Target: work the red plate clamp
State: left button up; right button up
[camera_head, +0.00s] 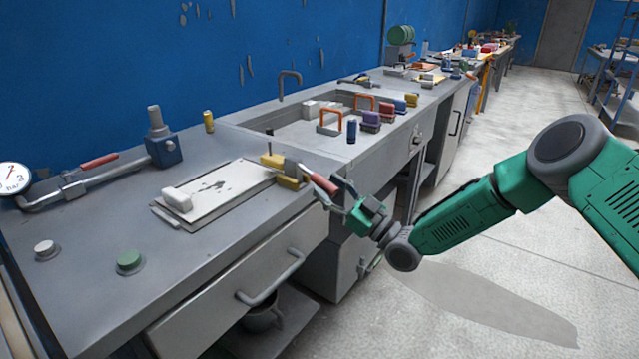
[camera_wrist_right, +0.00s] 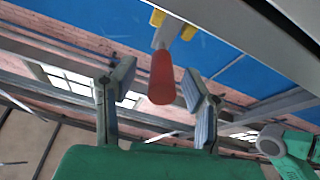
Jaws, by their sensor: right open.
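The plate clamp has a red handle (camera_head: 323,183), a grey lever arm and a yellow body (camera_head: 291,182). It sits at the right end of the pale plate (camera_head: 225,189) on the grey bench. The handle sticks out to the right past the bench's front edge. My right gripper (camera_head: 346,196) is open at the handle's outer end. In the right wrist view the red handle (camera_wrist_right: 162,78) shows between the two spread fingers (camera_wrist_right: 158,84), with gaps on both sides. The yellow part (camera_wrist_right: 172,25) shows beyond it. My left gripper is not in view.
A pipe with a gauge (camera_head: 12,177) and another red lever (camera_head: 98,161) runs along the back left. A green button (camera_head: 130,262) stands on the bench front. A drawer handle (camera_head: 271,283) juts out below. The sink (camera_head: 290,128) holds several items near it. The floor at right is clear.

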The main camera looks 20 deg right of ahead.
aim_at(316, 180)
jog(key=shift+w+a+r, duration=0.25)
jog(key=shift+w+r, duration=0.05)
jog(key=shift+w, duration=0.4)
jog(key=shift+w+a+r, duration=0.2)
jog(key=shift+w+a, duration=0.05)
jog(key=shift+a, duration=0.55)
grip_shut()
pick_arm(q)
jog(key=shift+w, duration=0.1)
pick_arm(e)
jog(key=shift+d+f, duration=0.1)
jog(key=shift+d, duration=0.15)
